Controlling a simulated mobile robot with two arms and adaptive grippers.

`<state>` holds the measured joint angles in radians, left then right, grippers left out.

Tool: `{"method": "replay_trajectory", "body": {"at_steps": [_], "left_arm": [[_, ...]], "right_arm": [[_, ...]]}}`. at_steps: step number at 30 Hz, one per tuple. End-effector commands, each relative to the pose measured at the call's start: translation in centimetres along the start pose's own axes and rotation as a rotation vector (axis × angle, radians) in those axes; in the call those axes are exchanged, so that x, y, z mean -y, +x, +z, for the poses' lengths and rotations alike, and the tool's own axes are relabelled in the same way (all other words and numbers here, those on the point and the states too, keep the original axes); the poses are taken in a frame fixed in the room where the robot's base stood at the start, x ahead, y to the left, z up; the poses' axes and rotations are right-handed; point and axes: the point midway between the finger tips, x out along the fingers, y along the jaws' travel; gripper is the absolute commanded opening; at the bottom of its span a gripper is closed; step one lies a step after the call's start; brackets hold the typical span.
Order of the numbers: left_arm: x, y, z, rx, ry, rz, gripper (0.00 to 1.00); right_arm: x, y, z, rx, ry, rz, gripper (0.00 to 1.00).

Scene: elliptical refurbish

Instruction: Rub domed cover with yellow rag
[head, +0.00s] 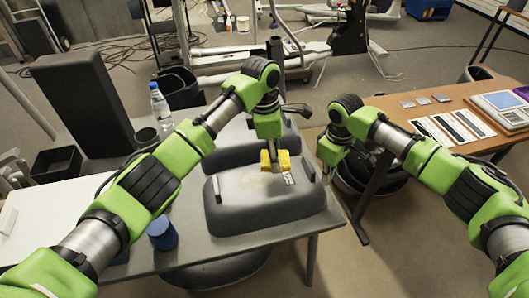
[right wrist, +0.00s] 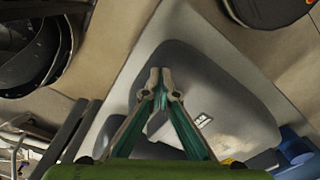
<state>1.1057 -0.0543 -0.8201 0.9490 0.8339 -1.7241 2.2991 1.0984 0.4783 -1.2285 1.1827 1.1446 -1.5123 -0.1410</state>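The domed cover (head: 240,200) is a dark grey rounded shell on the grey table; it also shows in the right wrist view (right wrist: 225,85). It has a small white label and a faint brownish patch on top. The yellow rag (head: 284,160) is at the tip of my left gripper (head: 273,158), over the top of the cover. That gripper appears shut on it; whether the rag touches the cover is hard to tell. My right gripper (head: 328,168) hangs at the cover's right side. Its fingertips are together and empty in the right wrist view (right wrist: 159,75).
The grey table (head: 240,243) also holds a clear bottle (head: 160,104), a blue cup (head: 162,234) and a black box (head: 56,163). A wooden desk (head: 440,110) with cards and a device stands at the right. A gap separates the two tables.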

Motion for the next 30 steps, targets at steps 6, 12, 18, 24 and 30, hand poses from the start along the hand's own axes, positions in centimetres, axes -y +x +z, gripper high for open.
{"method": "replay_trajectory", "body": {"at_steps": [6, 12, 18, 24, 30], "left_arm": [[0.1, 2.4, -0.5, -0.002, 0.002, -0.002, 0.27], [0.1, 4.2, -0.7, 0.0, 0.003, -0.002, 0.27], [0.0, 5.0, -0.8, 0.0, 0.002, -0.002, 0.27], [0.0, 5.1, -0.9, 0.0, 0.003, -0.001, 0.27], [0.0, 5.1, -0.9, 0.0, 0.003, -0.001, 0.27]], "right_arm": [[0.0, 0.0, 0.0, 0.0, 0.0, 0.0, 0.0], [0.0, 0.0, 0.0, 0.0, 0.0, 0.0, 0.0], [0.0, 0.0, 0.0, 0.0, 0.0, 0.0, 0.0], [0.0, 0.0, 0.0, 0.0, 0.0, 0.0, 0.0], [0.0, 0.0, 0.0, 0.0, 0.0, 0.0, 0.0]]}}
